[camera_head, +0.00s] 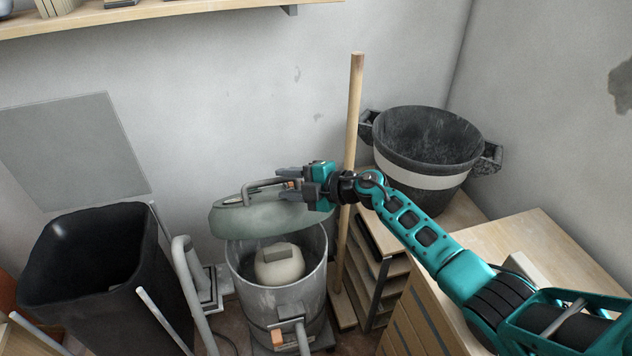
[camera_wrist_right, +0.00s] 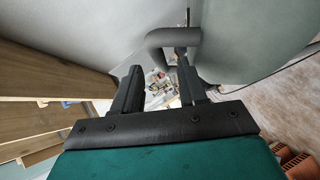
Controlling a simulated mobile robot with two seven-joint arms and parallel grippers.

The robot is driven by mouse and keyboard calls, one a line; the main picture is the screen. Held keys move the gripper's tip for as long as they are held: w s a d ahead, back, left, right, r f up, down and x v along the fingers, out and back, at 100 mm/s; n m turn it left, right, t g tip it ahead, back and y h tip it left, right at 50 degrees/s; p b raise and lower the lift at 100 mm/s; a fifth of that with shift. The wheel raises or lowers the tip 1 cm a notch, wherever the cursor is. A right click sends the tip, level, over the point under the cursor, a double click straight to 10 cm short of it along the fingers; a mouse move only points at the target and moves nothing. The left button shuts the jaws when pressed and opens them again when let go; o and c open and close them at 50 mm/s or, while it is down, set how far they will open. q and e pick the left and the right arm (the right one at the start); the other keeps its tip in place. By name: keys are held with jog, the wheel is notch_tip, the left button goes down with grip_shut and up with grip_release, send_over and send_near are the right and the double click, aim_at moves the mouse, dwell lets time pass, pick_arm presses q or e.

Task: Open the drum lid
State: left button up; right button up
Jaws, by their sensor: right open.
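The drum (camera_head: 257,305) is a grey metal cylinder standing on the floor, low in the middle of the head view. Its pale green-grey lid (camera_head: 245,222) is tilted up at the back of the drum, so the front of the opening shows. A pale rounded object (camera_head: 281,270) is visible inside. The lid has a grey bar handle (camera_head: 252,186) on top, which also shows in the right wrist view (camera_wrist_right: 172,38). My right gripper (camera_head: 286,184) is open at the right part of this handle; whether it touches the handle is unclear. My left gripper is out of view.
A wooden pole (camera_head: 353,120) stands just behind my right gripper. A black bucket with a white band (camera_head: 420,180) sits at the right, near a wooden cabinet (camera_head: 530,245). A tall black bin (camera_head: 70,280) stands left of the drum. A wall shelf (camera_head: 170,10) runs above.

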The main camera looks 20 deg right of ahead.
jog(key=v, duration=0.7)
jog(key=shift+d, duration=0.15)
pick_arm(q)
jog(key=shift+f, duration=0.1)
pick_arm(e)
jog(key=shift+r, duration=0.2)
